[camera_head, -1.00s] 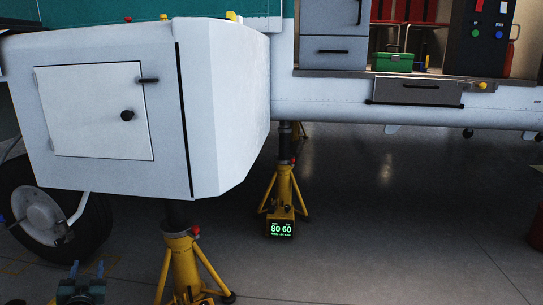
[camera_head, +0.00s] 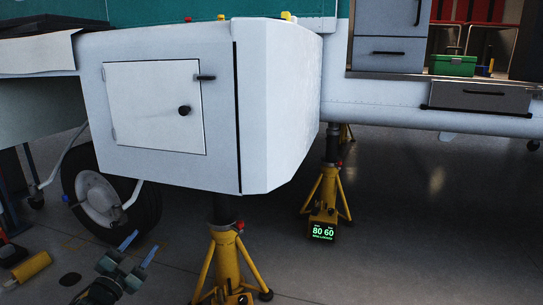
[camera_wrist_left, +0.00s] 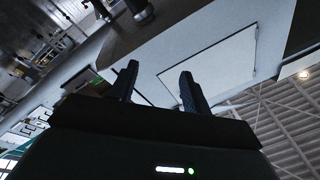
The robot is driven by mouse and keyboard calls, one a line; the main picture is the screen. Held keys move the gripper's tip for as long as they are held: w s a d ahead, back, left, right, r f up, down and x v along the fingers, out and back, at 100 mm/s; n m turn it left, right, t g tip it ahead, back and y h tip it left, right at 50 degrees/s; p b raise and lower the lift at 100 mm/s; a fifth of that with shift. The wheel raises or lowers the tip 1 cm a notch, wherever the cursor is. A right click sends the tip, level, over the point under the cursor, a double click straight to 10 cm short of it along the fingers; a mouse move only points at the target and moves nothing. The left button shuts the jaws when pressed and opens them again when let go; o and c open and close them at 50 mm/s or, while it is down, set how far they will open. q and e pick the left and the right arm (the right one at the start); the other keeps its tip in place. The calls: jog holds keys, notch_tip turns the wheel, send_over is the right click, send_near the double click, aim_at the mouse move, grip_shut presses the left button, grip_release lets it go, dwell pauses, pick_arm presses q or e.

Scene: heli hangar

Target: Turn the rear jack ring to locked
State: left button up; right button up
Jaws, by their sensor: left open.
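I cannot tell which is the rear one, nor make out a ring's lock marking. My left gripper (camera_head: 141,246) is open and empty at the lower left, apart from the near jack. Its fingers also show in the left wrist view (camera_wrist_left: 157,75), below a white panel. My right gripper is out of view.
The white body section with a closed hatch (camera_head: 155,108) overhangs the near jack. A black wheel (camera_head: 105,200) stands to the left. A yellow cylinder (camera_head: 30,267) lies at the lower left. A green box (camera_head: 454,66) sits on a shelf. Floor at right is clear.

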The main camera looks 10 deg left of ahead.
pick_arm(q)
jog(key=s+d+r+m+g+h, duration=0.1)
jog(key=s+d+h, duration=0.2)
jog(key=s+d, duration=0.5)
jog(key=s+d+r+m+g+h, duration=0.1)
jog(key=s+d+h, duration=0.35)
jog(key=d, duration=0.75)
jog(key=s+d+r+m+g+h, duration=0.1)
jog(key=s+d+r+g+h, duration=0.15)
jog(key=s+d, duration=0.6)
jog(key=s+d+r+h, duration=0.2)
jog(key=s+d+r, duration=0.4)
jog(key=s+d, duration=0.1)
jog(key=a+r+n+g+y+p, duration=0.5)
jog(key=r+n+y+p, duration=0.4)
jog(key=p, duration=3.1)
notch_tip(320, 180, up, 3)
jog(key=shift+s+a+f+y, duration=0.2)
jog(key=shift+s+a+y, duration=0.1)
jog(key=shift+a, duration=0.1)
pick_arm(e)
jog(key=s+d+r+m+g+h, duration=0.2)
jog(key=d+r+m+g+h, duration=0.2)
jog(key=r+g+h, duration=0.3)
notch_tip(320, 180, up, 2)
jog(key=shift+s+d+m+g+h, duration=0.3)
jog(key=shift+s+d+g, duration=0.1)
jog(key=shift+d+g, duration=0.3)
